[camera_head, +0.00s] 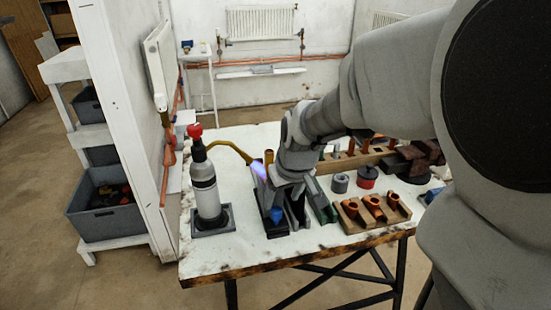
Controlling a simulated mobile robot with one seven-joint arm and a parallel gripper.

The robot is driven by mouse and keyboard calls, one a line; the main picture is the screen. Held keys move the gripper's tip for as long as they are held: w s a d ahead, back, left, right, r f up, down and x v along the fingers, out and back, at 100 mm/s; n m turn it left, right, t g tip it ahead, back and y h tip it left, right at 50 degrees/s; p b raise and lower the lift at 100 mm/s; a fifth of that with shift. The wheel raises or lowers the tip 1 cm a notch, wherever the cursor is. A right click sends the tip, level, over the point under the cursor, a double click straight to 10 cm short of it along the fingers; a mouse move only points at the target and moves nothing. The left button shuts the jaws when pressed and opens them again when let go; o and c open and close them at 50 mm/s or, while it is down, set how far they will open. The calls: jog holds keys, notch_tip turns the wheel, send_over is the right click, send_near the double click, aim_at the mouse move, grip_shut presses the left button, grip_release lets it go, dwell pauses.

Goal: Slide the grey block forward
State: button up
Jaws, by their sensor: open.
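My gripper (287,200) reaches down over the middle of the white table (236,247), among narrow blocks near the front edge. Its jaws are open, but the fingertips are partly lost against dark parts. A dark grey block (274,232) lies at the gripper's left side, with a small blue piece (277,214) at its near end. I cannot tell whether this is the task's grey block, or whether a finger touches it. A green block (325,209) stands just right of the gripper. My wrist hides what lies behind.
A gas bottle (205,186) with a red-topped torch stands left on a dark base; its bluish flame (259,171) is close to my gripper. A wooden rack (370,214) with copper fittings, a grey cylinder (340,183) and a red tin (367,177) stand right. The table's front left is clear.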

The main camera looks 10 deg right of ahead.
jog(key=p+v, duration=0.1)
jog(key=v, duration=0.8)
jog(key=shift+s+r+p, duration=0.15)
jog(key=shift+r+p, duration=0.1)
jog(key=shift+p, duration=0.15)
jog(key=shift+r, duration=0.1)
jog(key=s+r+m+t+p, duration=0.1)
jog(key=s+r+p, duration=0.9)
jog(key=s+r, duration=0.2)
jog(key=s+a, duration=0.1)
jog(key=s, duration=0.1)
jog(key=shift+s+m+p, duration=0.25)
jog(key=shift+m+p, duration=0.05)
jog(key=shift+m, duration=0.1)
